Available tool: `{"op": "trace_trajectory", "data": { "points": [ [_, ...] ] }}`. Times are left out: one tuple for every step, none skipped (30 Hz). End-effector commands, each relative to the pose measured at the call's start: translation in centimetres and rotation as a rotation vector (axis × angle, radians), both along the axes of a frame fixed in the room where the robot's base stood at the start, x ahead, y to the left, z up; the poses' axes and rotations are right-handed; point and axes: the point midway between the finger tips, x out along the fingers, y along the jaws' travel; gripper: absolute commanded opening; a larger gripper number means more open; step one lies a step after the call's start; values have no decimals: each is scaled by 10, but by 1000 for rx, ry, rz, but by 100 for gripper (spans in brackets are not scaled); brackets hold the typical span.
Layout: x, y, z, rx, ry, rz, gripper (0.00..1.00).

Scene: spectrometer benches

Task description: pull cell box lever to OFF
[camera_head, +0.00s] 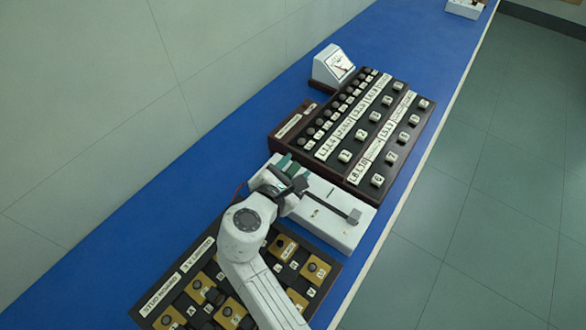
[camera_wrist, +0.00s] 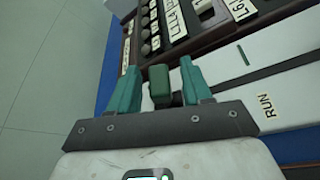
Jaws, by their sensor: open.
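The white cell box (camera_head: 335,222) lies on the blue bench in the head view, with a dark narrow strip along its top and a small dark block at the strip's right end. In the wrist view its white top (camera_wrist: 285,50) carries a "RUN" label. A green lever knob (camera_wrist: 160,86) on a dark stem stands between the teal fingers of my gripper (camera_wrist: 159,65). The fingers are open, with a visible gap on each side of the knob. In the head view my gripper (camera_head: 286,167) is over the box's upper left end, and my arm hides the knob there.
A dark panel of labelled knobs (camera_head: 350,130) stands close behind the box, with a white meter (camera_head: 334,66) beyond. A stud board (camera_head: 190,300) lies in front, partly under my arm. The wall (camera_head: 90,120) runs along the left; the bench edge is right.

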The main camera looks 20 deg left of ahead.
Motion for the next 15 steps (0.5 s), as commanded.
{"op": "trace_trajectory", "data": {
  "points": [
    [-4,1,1,0,0,2,49],
    [-7,2,1,0,0,2,49],
    [-12,3,3,1,-1,4,49],
    [-16,4,5,1,-1,3,49],
    [-21,4,7,2,0,3,49],
    [-28,5,9,2,1,4,49],
    [-34,6,11,2,0,4,49],
    [-39,8,13,2,-1,5,49],
    [-47,9,16,3,0,4,49],
    [-52,9,18,3,0,4,49],
    [-58,10,19,1,0,3,49],
    [-64,11,22,1,0,3,49],
    [-69,12,24,0,0,4,49],
    [-74,13,26,2,1,5,49],
    [-79,13,28,1,0,3,49]
  ]
}}
